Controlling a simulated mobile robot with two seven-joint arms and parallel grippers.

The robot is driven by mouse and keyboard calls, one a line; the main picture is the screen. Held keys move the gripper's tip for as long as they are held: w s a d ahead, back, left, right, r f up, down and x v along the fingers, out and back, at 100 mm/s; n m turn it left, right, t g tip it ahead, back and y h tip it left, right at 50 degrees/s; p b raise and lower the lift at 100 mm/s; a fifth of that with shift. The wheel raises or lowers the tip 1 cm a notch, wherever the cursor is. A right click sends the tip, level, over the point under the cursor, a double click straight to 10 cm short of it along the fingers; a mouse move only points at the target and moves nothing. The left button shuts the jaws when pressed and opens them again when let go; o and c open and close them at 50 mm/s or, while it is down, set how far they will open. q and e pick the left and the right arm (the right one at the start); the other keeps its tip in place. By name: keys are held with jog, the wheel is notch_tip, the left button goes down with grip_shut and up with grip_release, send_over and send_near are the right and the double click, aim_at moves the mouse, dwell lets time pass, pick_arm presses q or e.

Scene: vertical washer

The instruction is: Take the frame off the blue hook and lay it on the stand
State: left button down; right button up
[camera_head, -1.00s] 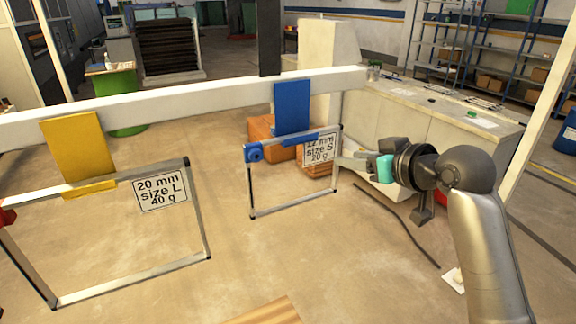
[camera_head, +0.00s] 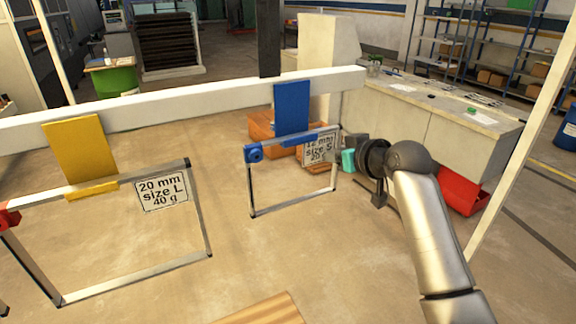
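The blue hook (camera_head: 292,105) hangs from a white beam. A small metal frame (camera_head: 294,206) with a blue corner piece hangs on it, bearing a label reading size S, 20 g. My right gripper (camera_head: 339,152) is at the right side of this frame, beside the label. Its fingertips are partly hidden around the frame's edge, so its opening and any grip are unclear. My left gripper is out of view. A wooden surface (camera_head: 262,311) shows at the bottom edge; I cannot tell whether it is the stand.
A yellow hook (camera_head: 80,150) holds a larger frame (camera_head: 135,278) labelled size L, 40 g, to the left. The white beam (camera_head: 200,105) crosses above both frames. A white counter (camera_head: 455,140) and red bin (camera_head: 462,190) are behind my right arm. Floor shows between the frames.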

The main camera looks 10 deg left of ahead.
jog(key=shift+w+a+f, duration=0.1)
jog(key=shift+a, duration=0.05)
jog(key=shift+c, duration=0.2)
grip_shut()
dwell(0.4)
